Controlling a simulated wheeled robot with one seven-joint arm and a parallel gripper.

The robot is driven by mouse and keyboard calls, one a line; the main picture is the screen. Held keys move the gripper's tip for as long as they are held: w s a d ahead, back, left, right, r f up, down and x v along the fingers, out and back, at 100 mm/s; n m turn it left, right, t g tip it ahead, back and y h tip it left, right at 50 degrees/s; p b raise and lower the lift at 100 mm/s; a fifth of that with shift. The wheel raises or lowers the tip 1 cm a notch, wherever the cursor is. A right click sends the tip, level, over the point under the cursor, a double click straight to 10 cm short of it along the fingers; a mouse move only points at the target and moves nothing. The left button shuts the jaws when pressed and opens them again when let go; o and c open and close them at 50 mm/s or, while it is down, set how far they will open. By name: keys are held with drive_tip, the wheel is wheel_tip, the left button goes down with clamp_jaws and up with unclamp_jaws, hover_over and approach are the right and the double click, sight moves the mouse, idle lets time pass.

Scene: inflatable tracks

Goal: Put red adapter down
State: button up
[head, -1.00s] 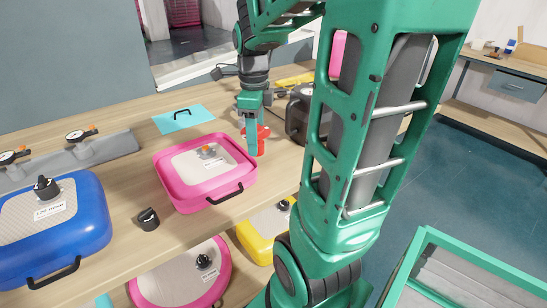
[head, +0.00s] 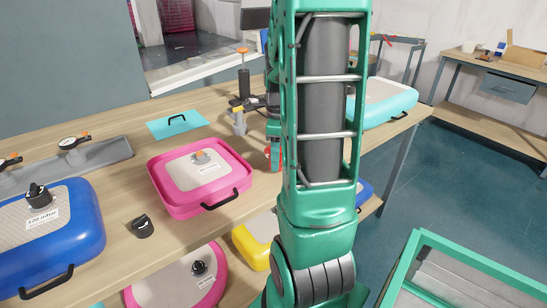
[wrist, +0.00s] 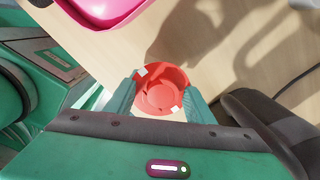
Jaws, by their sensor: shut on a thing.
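The red adapter (wrist: 158,92) is a round, hollow red piece with two small white marks. In the wrist view it sits between the two green fingers of my gripper (wrist: 160,102), which is shut on it. In the head view a sliver of the adapter (head: 267,158) and a finger of my gripper (head: 273,160) show over the wooden table, just right of the pink case. My arm hides most of both there. I cannot tell whether the adapter touches the tabletop.
The pink case (head: 164,190) lies close left of the gripper. A grey valve piece (head: 240,122) and a black hand pump (head: 244,82) stand behind. A dark object and cable (wrist: 260,115) lie close right in the wrist view. Bare wood (wrist: 190,25) lies beyond the adapter.

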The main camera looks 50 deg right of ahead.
drive_tip(key=shift+f, duration=0.25)
drive_tip(key=shift+f, duration=0.1)
drive_tip(key=o, duration=1.1)
drive_tip(key=shift+c, duration=0.2)
